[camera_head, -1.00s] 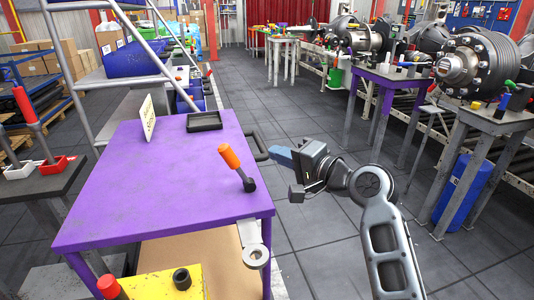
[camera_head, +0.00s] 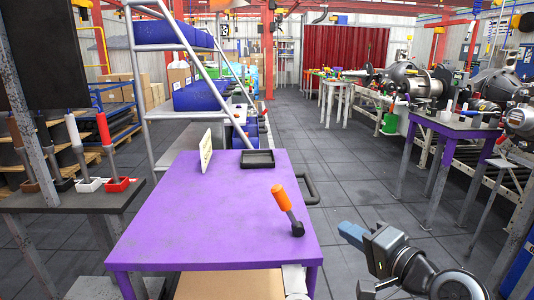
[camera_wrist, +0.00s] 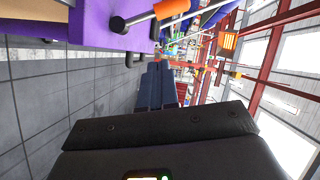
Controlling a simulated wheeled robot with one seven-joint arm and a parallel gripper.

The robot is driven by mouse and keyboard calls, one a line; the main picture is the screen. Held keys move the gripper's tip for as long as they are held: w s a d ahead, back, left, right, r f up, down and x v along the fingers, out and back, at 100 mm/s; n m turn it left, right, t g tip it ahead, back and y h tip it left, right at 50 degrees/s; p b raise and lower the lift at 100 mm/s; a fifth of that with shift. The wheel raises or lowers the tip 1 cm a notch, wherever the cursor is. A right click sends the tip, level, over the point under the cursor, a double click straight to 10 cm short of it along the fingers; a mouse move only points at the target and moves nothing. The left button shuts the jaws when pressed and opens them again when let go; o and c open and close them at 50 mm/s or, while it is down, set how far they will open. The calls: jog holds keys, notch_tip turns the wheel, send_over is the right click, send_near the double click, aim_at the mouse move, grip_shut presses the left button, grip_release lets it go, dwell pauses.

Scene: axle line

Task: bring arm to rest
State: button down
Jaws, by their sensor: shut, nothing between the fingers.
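My gripper (camera_head: 352,233) is at the lower right in the head view, its blue fingers shut with nothing between them. It hangs over the floor, to the right of the purple table and apart from it. In the wrist view the closed fingers (camera_wrist: 157,88) point away from the camera. My forearm reaches up from the bottom right corner in the head view.
The purple table (camera_head: 190,220) bears an orange-handled tool (camera_head: 283,200), a black tray (camera_head: 257,159) and a small sign (camera_head: 206,151). A dark stand (camera_head: 60,200) is at left. Another purple table (camera_head: 455,125) stands at right. The tiled aisle (camera_head: 345,160) is clear.

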jog(key=s+d+f+n+h, duration=0.1)
jog(key=s+f+h, duration=0.1)
jog(key=s+f, duration=0.45)
jog(key=s+d+f+n+h, duration=0.1)
jog(key=s+d+f+h, duration=0.15)
jog(key=s, duration=0.65)
jog(key=s+d+f+n+h, duration=0.1)
jog(key=s+f, duration=0.4)
jog(key=s, duration=0.2)
jog(key=s+a+r+n, duration=0.1)
jog(key=s+r+n, duration=0.2)
jog(key=s, duration=0.9)
jog(key=s+a+r+n+h, duration=0.1)
jog(key=s+r+n, duration=0.2)
jog(key=s, duration=0.8)
notch_tip(320, 180, up, 2)
jog(key=shift+s+r+n, duration=0.25)
jog(key=shift+s+n, duration=0.15)
